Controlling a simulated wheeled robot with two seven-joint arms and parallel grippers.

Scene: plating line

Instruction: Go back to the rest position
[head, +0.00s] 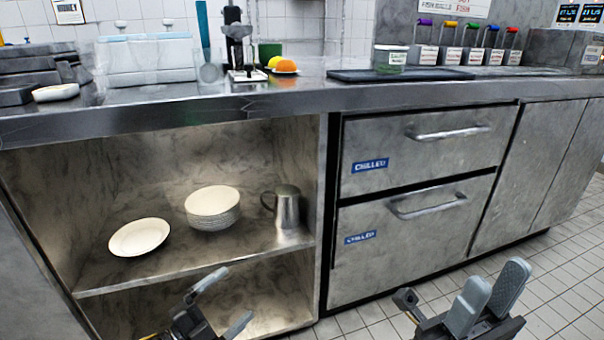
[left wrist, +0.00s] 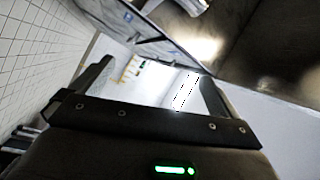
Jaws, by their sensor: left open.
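My left gripper (head: 229,300) is low in the head view, in front of the lower part of the open shelf unit. Its fingers are apart with nothing between them. In the left wrist view the open fingers (left wrist: 153,88) stand on either side of an empty gap. My right gripper (head: 490,287) is at the bottom right of the head view, in front of the drawers and above the tiled floor. Its grey finger pads show, but how far they are apart is unclear. I see nothing held in it.
The steel counter (head: 270,102) runs across the view. On the shelf (head: 205,262) below are a plate (head: 139,237), stacked bowls (head: 213,205) and a metal jug (head: 287,207). Chilled drawers (head: 420,155) with bar handles are right of it. Tiled floor (head: 560,285) is clear at the right.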

